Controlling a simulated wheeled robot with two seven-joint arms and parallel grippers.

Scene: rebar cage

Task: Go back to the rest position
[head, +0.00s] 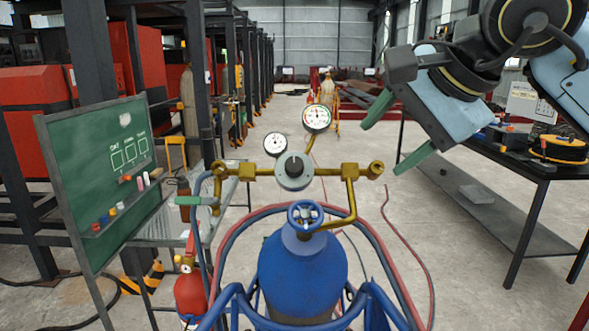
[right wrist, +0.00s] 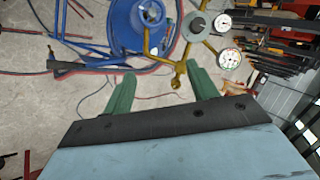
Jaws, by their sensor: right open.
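My right gripper (head: 396,141) is at the upper right of the head view, with its two green fingers spread apart and nothing between them. In the right wrist view its fingers (right wrist: 163,92) also stand apart and empty. It is to the right of the brass manifold (head: 350,171) and its gauges, apart from them. The blue gas cylinder (head: 302,270) stands upright at the bottom centre, with a blue handwheel (head: 305,214) on top.
A green chalkboard (head: 105,170) stands at the left, with a metal table (head: 160,230) behind it. A red extinguisher (head: 190,295) stands left of the cylinder. A black workbench (head: 530,165) with tools is at the right. Hoses (head: 425,265) curve around the cylinder; the floor aisle behind is open.

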